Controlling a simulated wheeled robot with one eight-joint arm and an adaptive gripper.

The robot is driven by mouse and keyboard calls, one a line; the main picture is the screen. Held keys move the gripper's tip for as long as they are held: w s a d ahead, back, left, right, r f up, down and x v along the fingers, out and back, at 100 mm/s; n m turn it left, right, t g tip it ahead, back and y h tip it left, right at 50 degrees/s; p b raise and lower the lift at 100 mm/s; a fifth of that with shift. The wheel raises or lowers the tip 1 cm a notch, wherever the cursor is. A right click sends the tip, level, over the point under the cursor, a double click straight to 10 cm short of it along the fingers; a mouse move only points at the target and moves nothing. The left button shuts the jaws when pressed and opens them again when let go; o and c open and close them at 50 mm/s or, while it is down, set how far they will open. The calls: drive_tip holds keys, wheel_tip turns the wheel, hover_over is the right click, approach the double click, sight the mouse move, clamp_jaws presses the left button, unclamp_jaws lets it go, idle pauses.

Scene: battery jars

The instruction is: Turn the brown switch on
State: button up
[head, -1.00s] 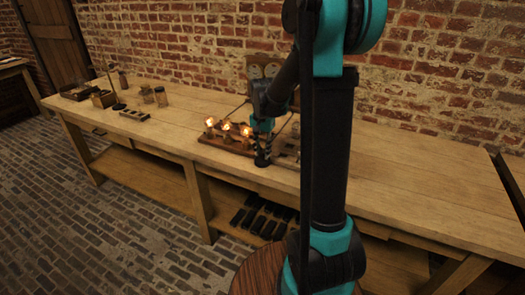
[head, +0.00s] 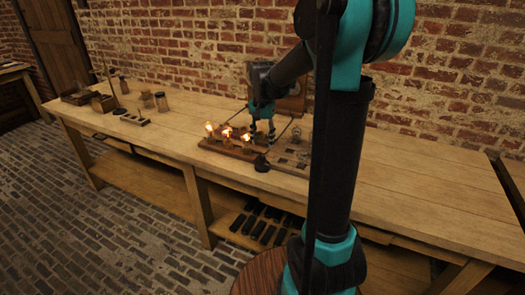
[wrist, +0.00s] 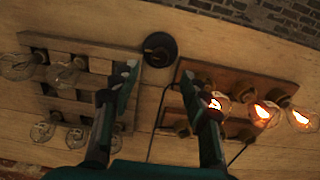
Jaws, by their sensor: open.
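A dark round switch-like piece (head: 262,163) stands at the front edge of the boards on the bench; it also shows in the wrist view (wrist: 159,48). Its colour reads nearly black, and its lever position cannot be made out. A brown board (wrist: 240,78) with glowing bulbs (wrist: 262,112) lies to its right in the wrist view. A paler board (wrist: 90,58) with several unlit bulbs lies to its left. My gripper (wrist: 160,78) is open and empty, above the gap between the boards. In the head view my gripper (head: 262,136) is behind the round piece, apart from it.
Dark wires (wrist: 158,120) run between the boards. Jars (head: 161,101), small boxes and a small rack (head: 135,119) stand at the bench's left end. A brick wall is behind. The bench top (head: 420,180) to the right is clear.

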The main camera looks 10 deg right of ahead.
wheel_tip(320, 180, up, 5)
drive_tip(key=shift+f, duration=0.1)
drive_tip(key=shift+s, duration=0.1)
idle(0.3)
drive_tip(key=s+d+f+n+t, duration=0.2)
drive_tip(key=s+f, duration=0.5)
drive_tip(key=s, duration=0.4)
drive_tip(key=s+d+f+n+t, duration=0.2)
drive_tip(key=s+f+n, duration=0.3)
drive_tip(key=s+f, duration=0.3)
drive_tip(key=s, duration=0.2)
drive_tip(key=shift+s+d+f, duration=0.15)
drive_tip(key=shift+s+f, duration=0.1)
drive_tip(key=shift+s, duration=0.1)
